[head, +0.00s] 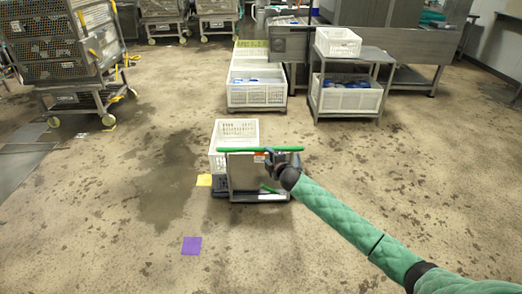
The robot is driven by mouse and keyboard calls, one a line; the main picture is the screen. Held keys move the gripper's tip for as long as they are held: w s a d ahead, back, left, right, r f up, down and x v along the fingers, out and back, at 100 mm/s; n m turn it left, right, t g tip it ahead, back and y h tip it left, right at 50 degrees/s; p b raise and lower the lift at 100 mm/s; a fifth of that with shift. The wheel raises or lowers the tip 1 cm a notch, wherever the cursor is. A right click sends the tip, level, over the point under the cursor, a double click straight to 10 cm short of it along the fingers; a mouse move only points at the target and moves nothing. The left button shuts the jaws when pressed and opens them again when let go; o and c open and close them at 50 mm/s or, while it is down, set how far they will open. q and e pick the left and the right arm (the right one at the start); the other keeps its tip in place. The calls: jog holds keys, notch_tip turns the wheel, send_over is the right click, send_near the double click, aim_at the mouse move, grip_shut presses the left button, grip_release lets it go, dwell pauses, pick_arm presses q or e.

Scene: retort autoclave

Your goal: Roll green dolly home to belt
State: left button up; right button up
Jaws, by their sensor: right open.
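The dolly stands on the floor at the middle of the head view. It has a green handle bar (240,150) across its top, a grey upright panel (244,172) and a low dark base. A white crate (236,130) sits on it behind the panel. My right gripper (272,160) is open at the right part of the green bar; I cannot tell whether it touches the bar. My right arm, in a green sleeve, comes in from the lower right. My left gripper is out of view. A grey metal belt-like structure (420,44) stands at the back right.
White crates (258,96) with blue contents stand in a row behind the dolly. A grey table (378,55) holds more crates. Tall wheeled racks (62,45) stand back left.

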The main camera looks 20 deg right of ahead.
aim_at(262, 150)
jog(key=shift+x, duration=3.9)
grip_shut()
